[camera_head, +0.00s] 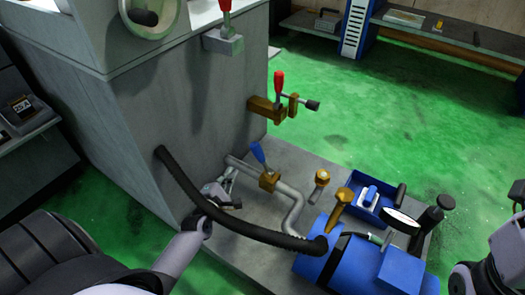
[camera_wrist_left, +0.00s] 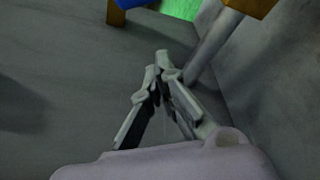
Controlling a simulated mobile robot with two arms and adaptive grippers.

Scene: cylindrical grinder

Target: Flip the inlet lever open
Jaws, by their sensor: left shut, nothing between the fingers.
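A lever with a blue handle (camera_head: 258,153) stands tilted up and to the left on a brass valve body (camera_head: 269,181). The valve sits on a grey pipe (camera_head: 290,197) that comes out of the machine wall and bends down. A second lever with a red handle (camera_head: 279,86) stands upright on a brass fitting higher on the wall. No label shows which one is the inlet lever. My left gripper (camera_head: 232,189) is shut and empty, low beside the pipe and left of the blue lever. Its fingers (camera_wrist_left: 163,73) meet in front of the pipe (camera_wrist_left: 211,48) in the left wrist view.
A black hose (camera_head: 205,208) arcs from the wall to a blue motor-like unit (camera_head: 318,262), close to my left gripper. Another red lever (camera_head: 226,18) is higher up. A blue tray (camera_head: 370,181) sits on the grey base plate. Green floor (camera_head: 390,115) is open behind.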

